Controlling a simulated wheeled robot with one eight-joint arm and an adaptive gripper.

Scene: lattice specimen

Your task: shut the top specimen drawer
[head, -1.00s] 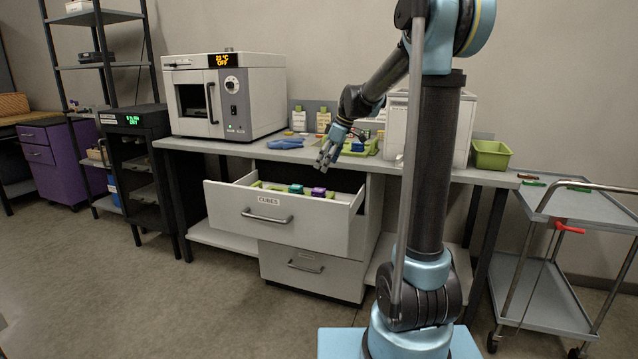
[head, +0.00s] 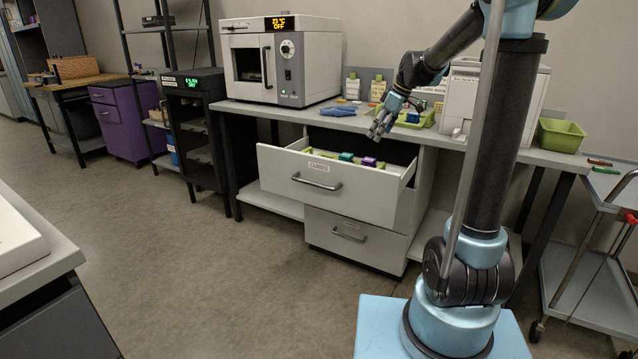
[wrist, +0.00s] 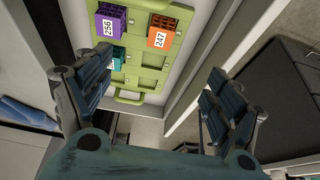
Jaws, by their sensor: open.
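The top specimen drawer (head: 330,183) is pulled well out of the white cabinet under the bench. It has a bar handle (head: 316,182) and a label on its front. In the wrist view, a green tray (wrist: 151,83) lies in the drawer, holding a purple cube (wrist: 110,21), an orange cube (wrist: 161,32) and a teal cube (wrist: 113,58). My gripper (head: 381,131) is open and empty, above the back right part of the drawer. In the wrist view its fingers (wrist: 155,105) are spread wide apart, and the handle is not visible there.
The lower drawer (head: 352,236) is closed. A trolley (head: 596,262) is at the right. Floor (head: 215,270) is free before the drawer.

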